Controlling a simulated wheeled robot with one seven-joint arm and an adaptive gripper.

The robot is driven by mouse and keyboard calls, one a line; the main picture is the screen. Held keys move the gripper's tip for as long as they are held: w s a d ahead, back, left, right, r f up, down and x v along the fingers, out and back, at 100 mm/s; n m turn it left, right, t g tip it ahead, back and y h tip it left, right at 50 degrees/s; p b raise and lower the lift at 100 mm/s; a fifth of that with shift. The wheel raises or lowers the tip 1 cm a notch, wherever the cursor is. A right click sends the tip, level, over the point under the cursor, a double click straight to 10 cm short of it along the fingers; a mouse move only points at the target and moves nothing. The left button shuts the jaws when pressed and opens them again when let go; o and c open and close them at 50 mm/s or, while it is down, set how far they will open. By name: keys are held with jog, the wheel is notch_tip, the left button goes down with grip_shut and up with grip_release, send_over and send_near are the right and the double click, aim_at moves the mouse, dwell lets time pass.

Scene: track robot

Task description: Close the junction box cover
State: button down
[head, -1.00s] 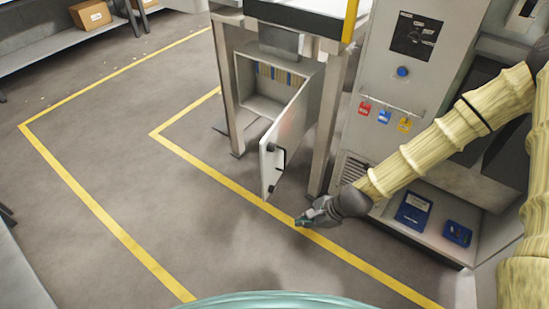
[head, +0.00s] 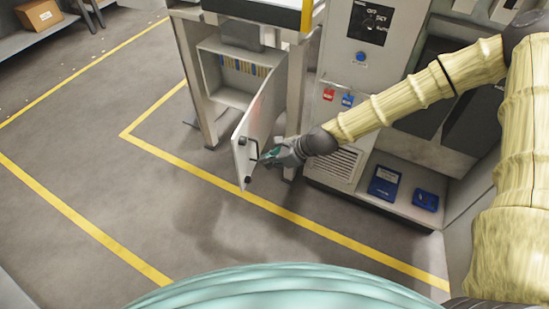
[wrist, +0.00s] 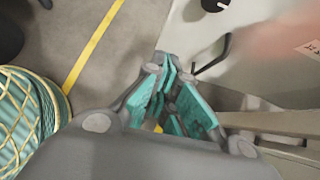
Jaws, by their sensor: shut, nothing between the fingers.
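The junction box (head: 207,62) stands under the bench with its front open, and rows of coloured parts show inside. Its grey cover (head: 262,108) is swung wide open toward me, with a dark handle on its outer face near the free edge. My gripper (head: 263,158) is at the outer face of the cover, close to the handle. In the wrist view my gripper (wrist: 172,100) has its teal-padded fingers together with nothing between them. The handle (wrist: 215,58) and cover (wrist: 270,85) lie just beyond the fingertips. I cannot tell whether they touch.
A grey cabinet (head: 345,100) with hanging tags stands right of the box. Two blue cases (head: 384,183) lie on its low shelf. A bench leg (head: 298,95) stands behind the cover. Open floor with yellow lines (head: 75,215) lies to the left.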

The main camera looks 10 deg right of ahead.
aim_at(239, 166)
jog(key=shift+w+a+f+p, duration=0.2)
jog(key=shift+w+a+f, duration=0.4)
jog(key=shift+a, duration=0.5)
jog(key=shift+w+a+f+p, duration=0.15)
jog(key=shift+w+a+f, duration=0.4)
jog(key=shift+a, duration=0.6)
jog(key=shift+w+a+f+p, duration=0.2)
jog(key=shift+w+a+f, duration=0.4)
jog(key=shift+a, duration=0.5)
jog(key=shift+a, duration=0.15)
